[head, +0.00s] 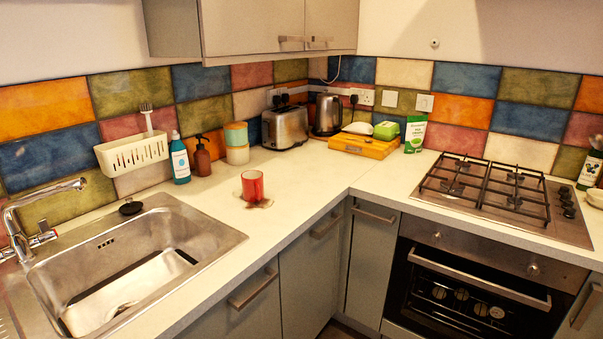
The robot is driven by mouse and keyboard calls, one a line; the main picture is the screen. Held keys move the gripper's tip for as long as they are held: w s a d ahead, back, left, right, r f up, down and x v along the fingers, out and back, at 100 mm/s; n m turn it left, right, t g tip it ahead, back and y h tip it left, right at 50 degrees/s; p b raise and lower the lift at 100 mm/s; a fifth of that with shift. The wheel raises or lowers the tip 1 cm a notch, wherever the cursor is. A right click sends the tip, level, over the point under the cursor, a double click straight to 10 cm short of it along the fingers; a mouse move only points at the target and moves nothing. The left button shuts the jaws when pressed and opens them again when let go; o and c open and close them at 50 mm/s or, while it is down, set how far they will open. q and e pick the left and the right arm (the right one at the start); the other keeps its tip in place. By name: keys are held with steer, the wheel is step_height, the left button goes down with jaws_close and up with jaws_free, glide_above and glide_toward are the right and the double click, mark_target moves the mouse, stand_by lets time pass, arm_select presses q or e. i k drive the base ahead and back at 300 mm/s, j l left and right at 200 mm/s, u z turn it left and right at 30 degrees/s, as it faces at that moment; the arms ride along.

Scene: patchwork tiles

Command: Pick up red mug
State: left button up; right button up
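The red mug (253,186) stands upright on the pale countertop, to the right of the sink and near the counter's front edge. A brownish patch or flat item lies around its base; I cannot tell which. The counter around the mug is otherwise clear. Neither of my grippers shows in the head view.
The sink (120,270) with its tap (35,225) is on the left. A gas hob (505,197) is on the right.

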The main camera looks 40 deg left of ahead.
mark_target(251, 181)
steer(key=i+z, duration=0.3)
steer(key=i, duration=0.25)
steer(key=i+z, duration=0.3)
steer(key=i, duration=0.2)
steer(key=i+j+z, duration=0.25)
steer(key=i, duration=0.3)
steer(key=i+u, duration=0.15)
steer(key=u, duration=0.25)
steer(key=i+l+u, duration=0.1)
steer(key=u, duration=0.25)
steer(key=i+l+u, duration=0.1)
steer(key=u, duration=0.3)
steer(key=i+l+u, duration=0.15)
steer(key=u, duration=0.2)
